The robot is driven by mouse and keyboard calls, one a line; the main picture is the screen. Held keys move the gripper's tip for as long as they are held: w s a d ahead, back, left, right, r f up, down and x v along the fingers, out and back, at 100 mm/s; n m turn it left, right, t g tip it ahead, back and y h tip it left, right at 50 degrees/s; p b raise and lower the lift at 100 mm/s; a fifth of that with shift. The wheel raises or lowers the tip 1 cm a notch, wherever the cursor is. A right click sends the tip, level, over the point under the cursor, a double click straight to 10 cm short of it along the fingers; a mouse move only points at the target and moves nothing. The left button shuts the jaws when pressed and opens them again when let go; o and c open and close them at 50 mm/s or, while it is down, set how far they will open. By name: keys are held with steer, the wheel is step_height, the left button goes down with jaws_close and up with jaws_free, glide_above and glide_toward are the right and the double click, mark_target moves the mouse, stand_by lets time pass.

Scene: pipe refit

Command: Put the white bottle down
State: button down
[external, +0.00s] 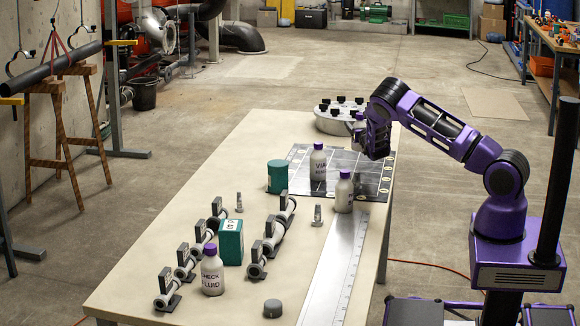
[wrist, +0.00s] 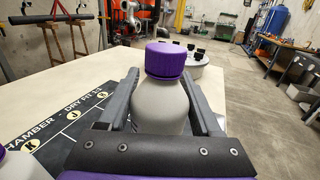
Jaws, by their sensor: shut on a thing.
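My gripper (wrist: 164,108) is shut on a white bottle (wrist: 160,112) with a purple cap. The bottle is upright between the two fingers in the wrist view, with its lower part hidden. In the external view my gripper (external: 370,138) is over the far right part of the table, by the dark marked mat (external: 298,176). The held bottle (external: 358,131) shows partly beside it; I cannot tell whether its base touches anything. Two similar bottles stand upright at the mat: one upon it (external: 318,166) and one at its near edge (external: 343,195).
A round grey-white container (external: 333,123) with black knobs stands beyond the mat. A teal cylinder (external: 277,177), a teal box (external: 230,242), pipe pieces on stands (external: 187,262) and another white bottle (external: 212,271) occupy the table's left and near parts. A metal ruler strip (external: 335,270) lies along the right.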

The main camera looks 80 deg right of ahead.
steer(key=shift+f+b, duration=0.35)
steer(key=shift+f, duration=3.25)
steer(key=shift+f, duration=0.2)
steer(key=shift+c, duration=0.4)
jaws_free()
steer(key=shift+a+r, duration=0.1)
steer(key=shift+r, duration=0.1)
steer(key=p+v, duration=0.1)
steer(key=v, duration=1.1)
steer(key=shift+w, duration=0.1)
